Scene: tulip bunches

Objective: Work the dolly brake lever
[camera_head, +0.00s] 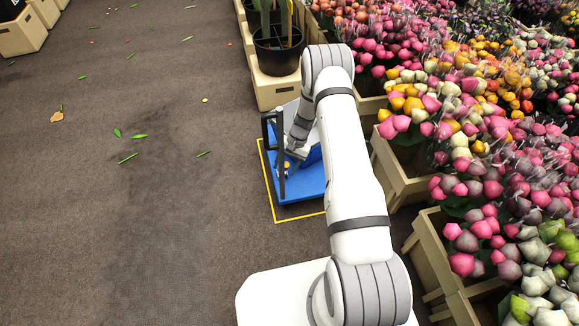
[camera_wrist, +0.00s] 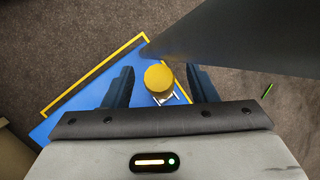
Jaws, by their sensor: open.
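The blue dolly (camera_head: 308,180) stands on the floor inside a yellow outlined square, with a dark upright handle (camera_head: 280,155) at its left. A round yellow knob (camera_wrist: 158,77), which looks like the top of the brake lever, shows in the wrist view above a pale metal bracket (camera_wrist: 167,98) on the blue deck. In the head view the small yellow knob (camera_head: 287,165) sits beside the handle. My gripper (camera_wrist: 158,84) is open, with one finger on each side of the knob and visible gaps between. The head view mostly hides my fingers behind the wrist.
The dark handle post (camera_wrist: 235,38) crosses the wrist view close above the knob. Wooden crates (camera_head: 400,180) of tulip bunches line the right side. A black pot (camera_head: 277,50) stands on a crate behind the dolly. The carpet (camera_head: 150,220) at left is open, with scattered leaves.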

